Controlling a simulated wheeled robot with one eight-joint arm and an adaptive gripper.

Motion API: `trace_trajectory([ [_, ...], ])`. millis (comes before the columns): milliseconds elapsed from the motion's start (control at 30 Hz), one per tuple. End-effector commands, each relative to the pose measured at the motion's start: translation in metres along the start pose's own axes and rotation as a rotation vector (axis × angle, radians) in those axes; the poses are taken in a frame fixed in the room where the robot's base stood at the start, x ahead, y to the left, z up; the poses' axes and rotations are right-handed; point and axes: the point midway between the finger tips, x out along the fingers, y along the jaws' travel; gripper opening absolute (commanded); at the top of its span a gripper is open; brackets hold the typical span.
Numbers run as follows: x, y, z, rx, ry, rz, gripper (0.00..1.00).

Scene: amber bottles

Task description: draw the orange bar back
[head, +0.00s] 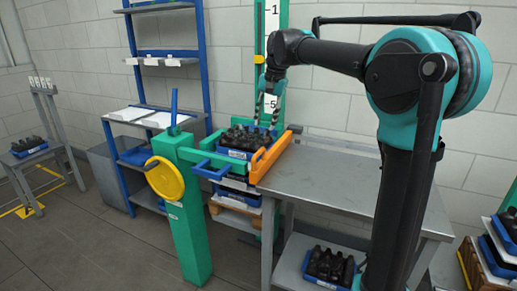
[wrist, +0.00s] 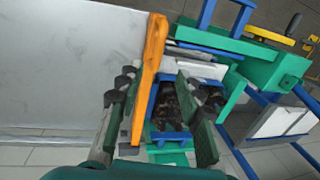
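The orange bar (head: 268,158) stands along the left edge of the grey table, beside a blue crate (head: 232,153) of dark bottles. In the wrist view the orange bar (wrist: 152,65) runs from top to bottom, close to the inner side of the left finger. My gripper (head: 265,122) hangs fingers down above the crate's far part, near the bar's far end. In the wrist view my gripper (wrist: 157,78) is open, its fingers wide apart, with the bar and crate showing between them. I cannot tell whether a finger touches the bar.
A green post (head: 190,215) with a yellow handwheel (head: 165,178) stands front left of the crate. The grey tabletop (head: 340,185) right of the bar is clear. More crates sit below the table and at far right. A blue shelf rack (head: 203,60) stands behind.

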Motion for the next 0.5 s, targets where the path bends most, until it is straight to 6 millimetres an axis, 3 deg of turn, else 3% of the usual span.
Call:
trace_trajectory([
  [300,0.064,0.000,0.000,0.000,0.000,0.000,0.36],
  [500,0.097,0.000,0.000,-0.001,0.000,0.000,0.36],
])
